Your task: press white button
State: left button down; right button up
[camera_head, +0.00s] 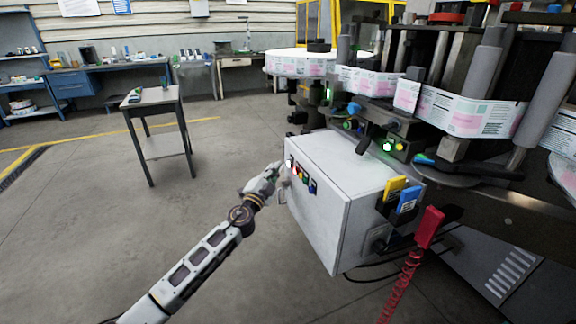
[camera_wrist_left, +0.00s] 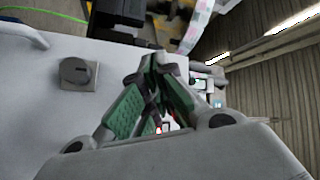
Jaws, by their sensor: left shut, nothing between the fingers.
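The white button (camera_head: 290,162) sits at the far end of a row of small coloured buttons on the front face of the grey control box (camera_head: 318,215). My left gripper (camera_head: 278,168) is shut and empty, with its tips close to that end of the row. I cannot tell whether the tips touch the button. In the left wrist view the green-padded fingers (camera_wrist_left: 157,62) meet at their tips in front of the box's pale face (camera_wrist_left: 40,110). The white button cannot be made out clearly there. My right gripper is not in view.
A grey knob (camera_wrist_left: 76,73) is on the box face in the wrist view. The labelling machine with its label web (camera_head: 465,118) stands behind the box. A red handle (camera_head: 430,227) with a coiled cord hangs at the right. A small table (camera_head: 155,97) stands left; the floor between is open.

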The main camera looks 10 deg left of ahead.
pick_arm(q)
jog(key=shift+w+d, duration=0.1)
jog(key=shift+d, duration=0.1)
dwell(0.4)
dwell(0.6)
jog(key=shift+w+d, duration=0.2)
jog(key=shift+d, duration=0.05)
dwell(0.4)
jog(key=shift+d, duration=0.1)
dwell(0.5)
jog(key=shift+w+d, duration=0.1)
